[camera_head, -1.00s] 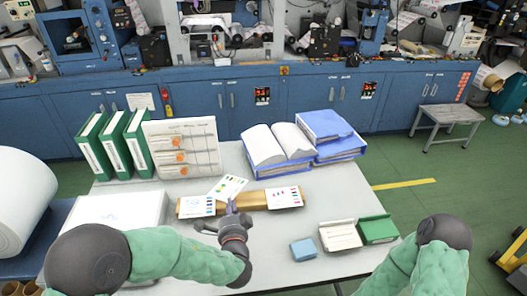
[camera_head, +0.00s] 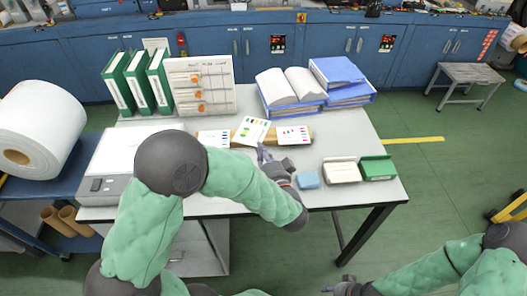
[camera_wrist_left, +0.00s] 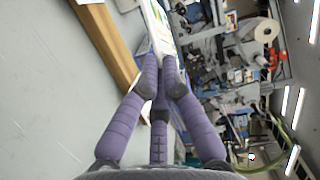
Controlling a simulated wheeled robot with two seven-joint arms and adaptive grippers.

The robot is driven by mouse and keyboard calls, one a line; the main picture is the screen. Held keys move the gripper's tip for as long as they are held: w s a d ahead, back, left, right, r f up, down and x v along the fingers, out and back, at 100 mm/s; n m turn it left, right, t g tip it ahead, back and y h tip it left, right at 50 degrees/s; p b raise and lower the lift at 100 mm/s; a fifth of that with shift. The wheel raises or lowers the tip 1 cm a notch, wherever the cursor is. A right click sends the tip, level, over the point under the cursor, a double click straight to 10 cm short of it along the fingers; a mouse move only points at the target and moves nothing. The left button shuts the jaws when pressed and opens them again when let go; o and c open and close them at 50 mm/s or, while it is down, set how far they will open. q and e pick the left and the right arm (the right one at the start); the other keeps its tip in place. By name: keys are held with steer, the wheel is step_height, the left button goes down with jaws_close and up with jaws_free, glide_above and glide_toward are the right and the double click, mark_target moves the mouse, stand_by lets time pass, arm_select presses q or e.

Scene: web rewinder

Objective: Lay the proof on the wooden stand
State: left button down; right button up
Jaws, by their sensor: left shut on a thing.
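The proof, a white card with coloured patches (camera_head: 252,130), is held tilted above the middle of the long brown wooden stand (camera_head: 275,138). My left gripper (camera_head: 262,152) is shut on the card's lower edge, at the near side of the stand. In the left wrist view the card (camera_wrist_left: 157,28) stands nearly edge-on between the fingertips (camera_wrist_left: 160,75), with the stand (camera_wrist_left: 108,55) beside it. Whether card and stand touch is unclear. Two other printed cards lie on the stand, one left (camera_head: 213,138), one right (camera_head: 293,135). My right gripper (camera_head: 337,289) is low at the bottom edge, its fingers indistinct.
Green binders (camera_head: 140,82) and a sample board (camera_head: 200,86) stand behind left. An open book (camera_head: 290,86) and blue binders (camera_head: 340,80) lie behind right. A blue block (camera_head: 308,179), an open box (camera_head: 342,170) and a green box (camera_head: 378,168) sit front right.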

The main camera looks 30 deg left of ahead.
arm_select(q)
steer(key=w+a+f+b, duration=0.1)
steer(key=w+f, duration=0.1)
steer(key=w+a+f+b, duration=0.1)
steer(key=w+f, duration=0.1)
steer(key=w+a+f, duration=0.1)
steer(key=w+f, duration=0.1)
steer(key=w, duration=0.1)
steer(key=shift+w+a+f+b, duration=0.1)
steer(key=shift+a+f+b, duration=0.3)
steer(key=shift+w+a+f, duration=0.2)
steer(key=shift+w+f, duration=0.05)
steer(key=shift+f, duration=0.15)
step_height(320, 180, down, 3)
steer(key=shift+w+f+b, duration=0.15)
steer(key=shift+f+b, duration=0.05)
steer(key=shift+b, duration=0.8)
steer(key=shift+r, duration=0.1)
steer(key=shift+f+b, duration=0.3)
steer(key=shift+b, duration=0.1)
steer(key=shift+f+b, duration=0.3)
steer(key=shift+b, duration=0.2)
